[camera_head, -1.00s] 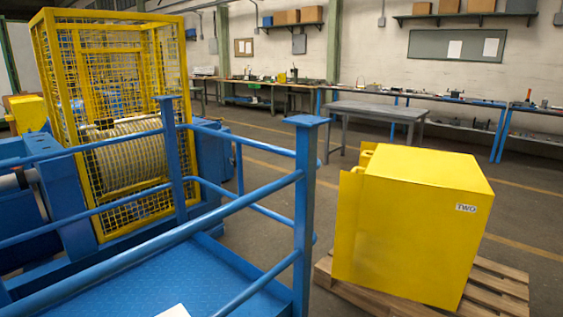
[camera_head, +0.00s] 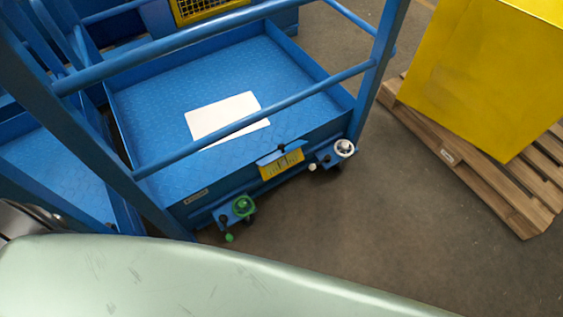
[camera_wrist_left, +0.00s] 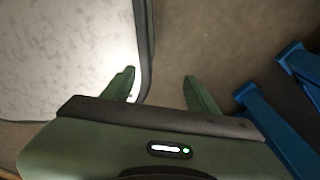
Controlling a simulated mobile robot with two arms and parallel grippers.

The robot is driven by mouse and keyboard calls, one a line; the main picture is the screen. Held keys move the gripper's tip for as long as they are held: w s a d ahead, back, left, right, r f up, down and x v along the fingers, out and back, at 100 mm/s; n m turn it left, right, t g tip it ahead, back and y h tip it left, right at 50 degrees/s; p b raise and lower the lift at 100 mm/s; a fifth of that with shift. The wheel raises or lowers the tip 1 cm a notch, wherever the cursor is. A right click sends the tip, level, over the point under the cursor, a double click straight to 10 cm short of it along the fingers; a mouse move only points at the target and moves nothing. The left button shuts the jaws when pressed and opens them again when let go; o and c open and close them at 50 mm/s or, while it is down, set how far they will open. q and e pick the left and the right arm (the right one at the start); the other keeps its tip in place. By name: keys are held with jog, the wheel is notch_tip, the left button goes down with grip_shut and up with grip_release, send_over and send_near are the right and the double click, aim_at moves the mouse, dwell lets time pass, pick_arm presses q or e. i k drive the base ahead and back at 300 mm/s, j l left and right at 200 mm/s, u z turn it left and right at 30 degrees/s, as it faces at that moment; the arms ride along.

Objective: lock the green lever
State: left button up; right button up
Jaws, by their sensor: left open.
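In the head view a green lever with a round green knob (camera_head: 243,207) and a small green ball end (camera_head: 229,238) sits at the lower left of the blue platform's front face. Whether the green lever is locked I cannot tell. My left gripper shows in the left wrist view (camera_wrist_left: 160,90), its two green fingers apart with nothing between them. No lever shows in that view. My right gripper is in neither view.
A yellow box (camera_head: 480,75) stands on a wooden pallet (camera_head: 455,160) at right. Grey floor (camera_head: 350,230) in front is clear.

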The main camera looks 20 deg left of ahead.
aim_at(223, 218)
jog(key=k+u, duration=0.1)
jog(key=u, duration=0.3)
jog(key=k+j+u, duration=0.1)
jog(key=u, duration=0.25)
jog(key=k+j+u, duration=0.1)
jog(key=u, duration=0.3)
